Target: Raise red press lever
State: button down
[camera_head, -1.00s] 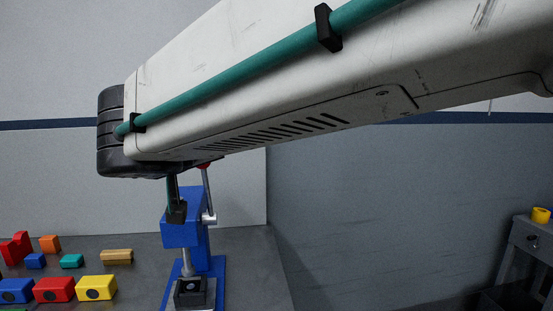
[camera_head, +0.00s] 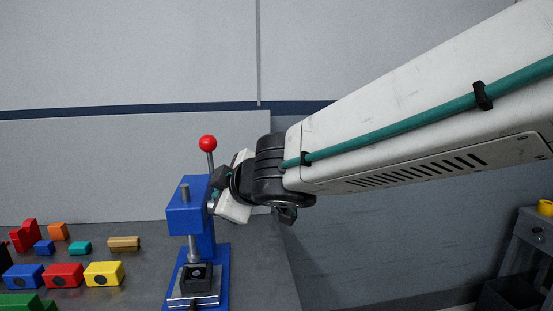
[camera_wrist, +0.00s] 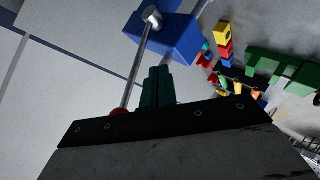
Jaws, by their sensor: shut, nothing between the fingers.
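The blue press (camera_head: 188,212) stands on the grey bench. Its lever (camera_head: 209,165) is a thin metal rod with a red ball knob (camera_head: 208,142), rising nearly upright from a hub on the press's right side. The lever also shows in the wrist view (camera_wrist: 138,62), with the knob (camera_wrist: 118,112) partly hidden by my gripper's body. My gripper (camera_wrist: 159,72) has its green fingers shut and empty, beside the rod and pointing toward the blue press head. In the head view my wrist is just right of the press, mostly hiding the fingers. Contact with the lever cannot be told.
Several coloured blocks (camera_head: 65,275) lie on the bench left of the press. A black block (camera_head: 196,277) sits on the press base under the ram. A side stand (camera_head: 527,240) with a yellow item is at far right. A wall is behind.

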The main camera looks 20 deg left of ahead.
jog(key=s+d+r+n+g+y, duration=0.2)
jog(key=d+n+y, duration=0.35)
jog(key=n, duration=0.25)
jog(key=s+d+r+n+g+y, duration=0.1)
jog(key=s+d+n+g+y, duration=0.2)
jog(key=d+n, duration=0.4)
jog(key=n+t, duration=0.1)
send_near(209, 145)
jog(key=s+a+f, duration=0.2)
jog(key=s+a, duration=0.2)
jog(key=a, duration=0.1)
jog(key=w, duration=0.1)
jog(key=w+a, duration=0.1)
jog(key=w+y, duration=0.1)
jog(key=shift+w+a+r, duration=0.15)
jog(key=shift+r, duration=0.15)
jog(key=shift+w+a+r, duration=0.35)
jog(key=shift+w+r, duration=0.3)
jog(key=shift+w, duration=0.2)
jog(key=shift+w+r, duration=0.15)
jog(key=shift+r, duration=0.05)
